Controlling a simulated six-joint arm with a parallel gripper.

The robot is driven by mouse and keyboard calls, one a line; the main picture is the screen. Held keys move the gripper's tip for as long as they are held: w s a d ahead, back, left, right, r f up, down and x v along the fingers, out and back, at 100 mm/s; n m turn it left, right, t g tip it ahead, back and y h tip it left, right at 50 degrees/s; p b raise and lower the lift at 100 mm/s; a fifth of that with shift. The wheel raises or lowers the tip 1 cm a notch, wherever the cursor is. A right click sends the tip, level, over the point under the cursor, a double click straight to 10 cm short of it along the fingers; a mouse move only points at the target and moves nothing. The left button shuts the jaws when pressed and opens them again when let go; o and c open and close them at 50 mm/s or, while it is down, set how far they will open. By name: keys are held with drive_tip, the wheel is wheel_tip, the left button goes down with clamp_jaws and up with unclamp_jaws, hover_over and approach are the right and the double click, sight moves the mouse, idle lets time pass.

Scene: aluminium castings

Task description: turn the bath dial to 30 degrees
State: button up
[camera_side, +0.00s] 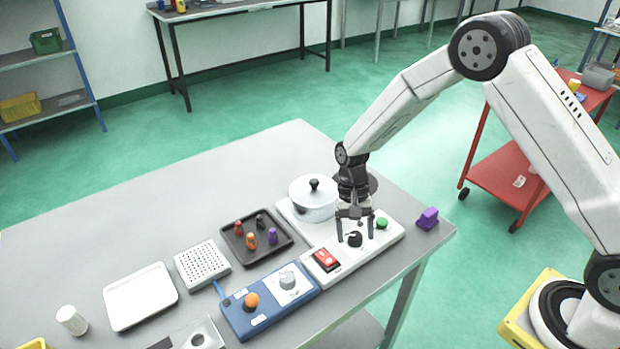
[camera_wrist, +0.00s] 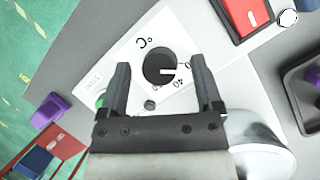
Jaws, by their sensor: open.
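The bath dial is a black knob (camera_side: 355,239) on the front part of the white bath unit (camera_side: 390,237). In the wrist view the dial (camera_wrist: 157,68) carries a white pointer line aimed to the right, at a partly hidden scale with a "40" and a "°C" mark. My gripper (camera_side: 356,235) points down over the dial, its fingers on either side of it. In the wrist view the open gripper (camera_wrist: 160,68) frames the dial, with gaps between the knob and both fingers. The right finger covers some scale figures.
A red rocker switch (camera_side: 326,259) and a green button (camera_side: 382,223) flank the dial. A lidded white pot (camera_side: 313,200) stands behind. A blue box (camera_side: 250,318) with a pale dial and orange knob lies front left. A purple block (camera_side: 428,218) sits right of the unit.

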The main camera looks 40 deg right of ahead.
drive_tip(key=v, duration=0.7)
drive_tip(key=shift+w+r, duration=0.1)
drive_tip(key=shift+r, duration=0.25)
drive_tip(key=s+d+r+n+t+h, duration=0.1)
drive_tip(key=s+d+r+n+t, duration=0.1)
drive_tip(key=s, duration=0.5)
drive_tip(key=s+d+r+n+t+h, duration=0.1)
drive_tip(key=s+d+r+n+t, duration=0.1)
drive_tip(key=s, duration=0.6)
drive_tip(key=r+n+t, duration=0.1)
drive_tip(key=n+t, duration=0.1)
drive_tip(key=shift+d+n+t, duration=0.3)
drive_tip(key=shift+n+t, duration=0.1)
